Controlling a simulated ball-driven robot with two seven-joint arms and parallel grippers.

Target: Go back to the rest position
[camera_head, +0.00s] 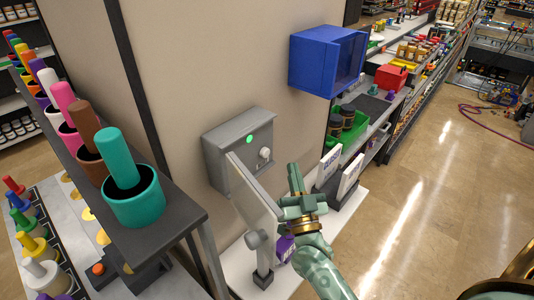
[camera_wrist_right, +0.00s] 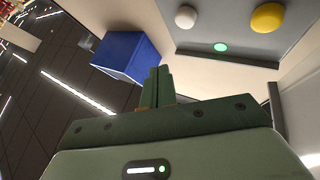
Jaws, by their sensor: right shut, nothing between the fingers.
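My right gripper (camera_head: 294,178) is in the middle of the head view, pointing up, with its fingers together and nothing between them. In the right wrist view its two fingers (camera_wrist_right: 158,72) stand closed side by side. It is to the right of a grey wall box (camera_head: 226,160) and appears apart from it. The box has a lit green light (camera_head: 249,139) and a pale knob (camera_head: 265,153). In the wrist view the green light (camera_wrist_right: 220,47) shows below a white button (camera_wrist_right: 185,16) and a yellow button (camera_wrist_right: 267,17). My left gripper is not in view.
A grey flat panel on a stand (camera_head: 254,194) is close left of my right gripper. A blue box (camera_head: 328,60) is on the wall above. A dark shelf with coloured cylinders in cups, including a teal one (camera_head: 119,158), is at left. Open floor (camera_head: 440,190) lies right.

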